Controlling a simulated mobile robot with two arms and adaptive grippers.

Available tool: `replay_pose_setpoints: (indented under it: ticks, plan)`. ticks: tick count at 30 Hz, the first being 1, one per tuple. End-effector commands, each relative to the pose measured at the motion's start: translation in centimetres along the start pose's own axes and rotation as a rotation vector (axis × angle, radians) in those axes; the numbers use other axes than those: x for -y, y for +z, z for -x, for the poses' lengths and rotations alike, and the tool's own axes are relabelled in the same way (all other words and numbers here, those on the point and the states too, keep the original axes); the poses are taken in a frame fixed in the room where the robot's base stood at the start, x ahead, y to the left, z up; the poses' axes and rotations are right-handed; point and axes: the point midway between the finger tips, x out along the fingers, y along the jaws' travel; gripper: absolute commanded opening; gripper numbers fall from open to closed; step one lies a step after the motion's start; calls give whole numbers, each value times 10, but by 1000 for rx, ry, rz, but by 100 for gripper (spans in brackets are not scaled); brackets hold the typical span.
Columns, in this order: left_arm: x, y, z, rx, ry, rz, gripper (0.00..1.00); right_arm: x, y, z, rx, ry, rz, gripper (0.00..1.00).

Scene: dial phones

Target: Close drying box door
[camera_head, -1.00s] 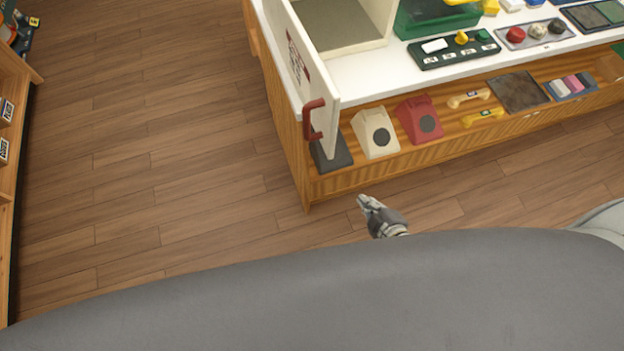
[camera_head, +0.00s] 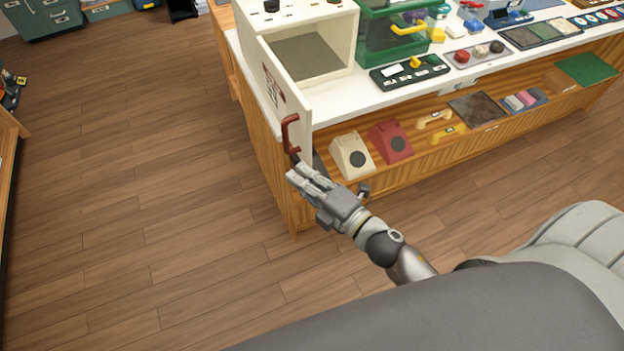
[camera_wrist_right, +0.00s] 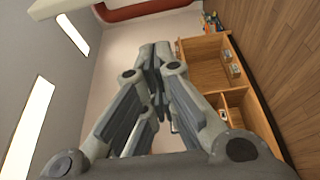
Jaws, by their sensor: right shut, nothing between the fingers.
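The drying box (camera_head: 350,30) is a cream box on the white counter, with its front opening facing me. Its door (camera_head: 285,95) stands open, swung out towards me at the box's left side, with a red handle (camera_head: 290,133) near its free edge. My right gripper (camera_head: 300,174) is shut and empty, just below the handle; I cannot tell whether it touches the door. In the right wrist view the shut fingers (camera_wrist_right: 157,60) point up, and a red curved bar, likely the handle (camera_wrist_right: 150,10), shows above them. My left gripper is not in view.
A shelf under the counter holds a cream phone (camera_head: 352,156), a red phone (camera_head: 390,142) and yellow handsets. A green case (camera_head: 385,45) and a dark button panel (camera_head: 410,72) stand on the counter right of the box. The wooden floor (camera_head: 150,190) at left is clear.

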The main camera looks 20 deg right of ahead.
Motion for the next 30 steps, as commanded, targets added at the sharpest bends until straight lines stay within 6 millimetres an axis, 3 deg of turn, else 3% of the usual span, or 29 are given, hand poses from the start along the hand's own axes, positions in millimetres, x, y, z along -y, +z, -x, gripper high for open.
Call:
replay_pose_setpoints:
  ticks: [9, 12, 17, 30]
  plan:
    - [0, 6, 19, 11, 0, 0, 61, -3, 0, -58, -1, 2, -1, 0]
    - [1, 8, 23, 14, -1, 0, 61, -1, 19, -47, 2, -3, 0, 0]
    - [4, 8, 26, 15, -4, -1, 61, 0, 33, -41, 1, -2, -3, 0]
    - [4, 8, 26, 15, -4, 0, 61, 1, 38, -39, 0, -1, -3, 0]
